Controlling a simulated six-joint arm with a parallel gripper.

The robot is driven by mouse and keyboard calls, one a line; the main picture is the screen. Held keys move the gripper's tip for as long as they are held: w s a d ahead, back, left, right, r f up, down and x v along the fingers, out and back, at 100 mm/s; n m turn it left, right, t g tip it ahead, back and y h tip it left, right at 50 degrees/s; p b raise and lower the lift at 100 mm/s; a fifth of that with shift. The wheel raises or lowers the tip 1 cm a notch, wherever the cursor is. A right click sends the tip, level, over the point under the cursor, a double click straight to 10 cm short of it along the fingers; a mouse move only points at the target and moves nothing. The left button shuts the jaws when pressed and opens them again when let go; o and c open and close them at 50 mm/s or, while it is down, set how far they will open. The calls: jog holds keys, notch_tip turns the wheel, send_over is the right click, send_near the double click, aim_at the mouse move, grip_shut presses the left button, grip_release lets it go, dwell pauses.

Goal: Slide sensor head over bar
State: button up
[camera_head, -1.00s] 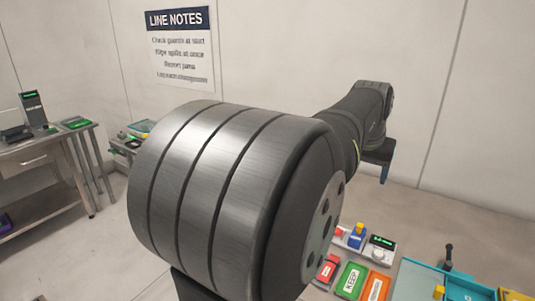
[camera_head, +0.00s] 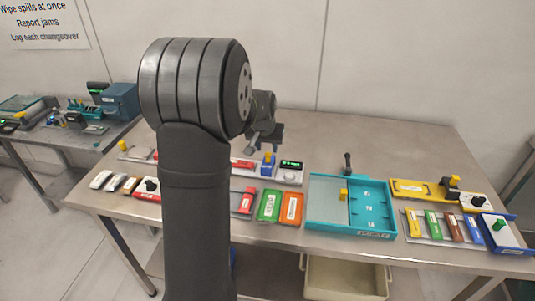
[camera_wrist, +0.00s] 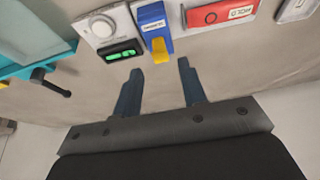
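My gripper (camera_wrist: 160,68) is open in the wrist view, its two blue fingers apart with nothing between them. Past the fingertips, apart from them, is a blue block with a yellow tab (camera_wrist: 155,25); its white label is too small to read. The block also shows in the head view (camera_head: 267,163), below my gripper (camera_head: 262,138), whose fingers are unclear there. A dark block with a yellow top (camera_head: 451,183) sits at the right end of a yellow piece (camera_head: 415,188). I cannot tell for sure which parts are the sensor head and bar.
A white device with a dial and green display (camera_wrist: 108,30) and a red labelled piece (camera_wrist: 215,14) flank the blue block. A teal tray (camera_head: 320,215) with a black upright handle (camera_head: 347,162) stands mid-table. Several coloured pieces line the front; the table's back is mostly clear (camera_head: 380,140).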

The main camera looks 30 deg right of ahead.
aim_at(268, 155)
jog(key=shift+x, duration=2.65)
grip_shut()
